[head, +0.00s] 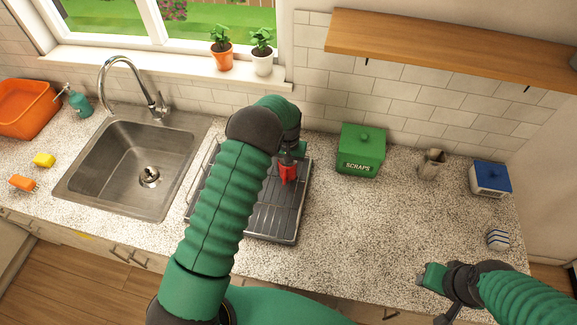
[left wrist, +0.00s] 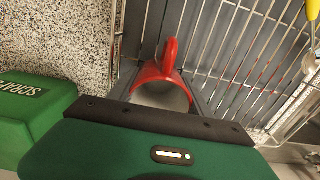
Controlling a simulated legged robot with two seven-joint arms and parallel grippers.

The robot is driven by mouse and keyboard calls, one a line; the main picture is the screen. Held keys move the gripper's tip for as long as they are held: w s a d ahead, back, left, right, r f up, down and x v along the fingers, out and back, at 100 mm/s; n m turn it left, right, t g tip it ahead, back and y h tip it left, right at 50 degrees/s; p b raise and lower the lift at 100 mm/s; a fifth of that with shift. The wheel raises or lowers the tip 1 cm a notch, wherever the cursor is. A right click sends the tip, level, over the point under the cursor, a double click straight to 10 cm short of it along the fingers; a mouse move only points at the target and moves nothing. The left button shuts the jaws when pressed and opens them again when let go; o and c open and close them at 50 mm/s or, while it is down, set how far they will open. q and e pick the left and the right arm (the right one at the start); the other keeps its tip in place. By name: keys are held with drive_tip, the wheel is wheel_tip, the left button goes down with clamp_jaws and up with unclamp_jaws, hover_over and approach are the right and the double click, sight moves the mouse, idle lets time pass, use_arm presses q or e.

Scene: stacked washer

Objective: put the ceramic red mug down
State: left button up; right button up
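The ceramic red mug (head: 288,173) is at the tip of my left gripper (head: 290,160), over the right part of the metal dish rack (head: 272,212). In the left wrist view the red mug (left wrist: 168,73) sits close between dark finger parts, its handle pointing away and its pale inside partly showing. The left gripper looks shut on it. The gripper's body hides part of the mug, and I cannot tell whether the mug touches the rack. My right gripper (head: 432,278) is low at the right, by the counter's front edge, with no object seen in it; its opening is unclear.
A green scraps box (head: 361,150) stands right of the rack. Further right are a utensil cup (head: 432,164), a blue-lidded container (head: 490,179) and a striped cup (head: 497,239). The sink (head: 130,165) is left of the rack. The counter (head: 385,215) between is clear.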

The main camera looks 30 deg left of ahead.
use_arm(q)
drive_tip(key=o, duration=0.4)
drive_tip(key=shift+s+a, duration=0.15)
drive_tip(key=shift+a, duration=0.3)
drive_tip(key=shift+s, duration=0.1)
drive_tip(key=shift+d+r, duration=0.1)
drive_tip(key=shift+d, duration=0.25)
drive_tip(key=shift+w+d+r, duration=0.1)
drive_tip(key=shift+w+r, duration=0.1)
drive_tip(key=shift+r, duration=0.1)
wheel_tip(320, 180, up, 11)
drive_tip(key=b, duration=0.3)
drive_tip(key=s+d+r+m+t, duration=0.15)
drive_tip(key=s+d, duration=0.25)
drive_tip(key=s, duration=0.8)
drive_tip(key=s+d+f+m+t, duration=0.15)
drive_tip(key=s+d, duration=0.25)
drive_tip(key=s, duration=0.8)
drive_tip(key=b+x, duration=0.5)
drive_tip(key=shift+s+d+f+b, duration=0.1)
drive_tip(key=shift+s+f+b, duration=0.1)
drive_tip(key=shift+b, duration=0.1)
use_arm(e)
drive_tip(key=s+x, duration=0.2)
drive_tip(key=x, duration=0.6)
drive_tip(key=shift+a+f, duration=0.25)
drive_tip(key=shift+f, duration=0.1)
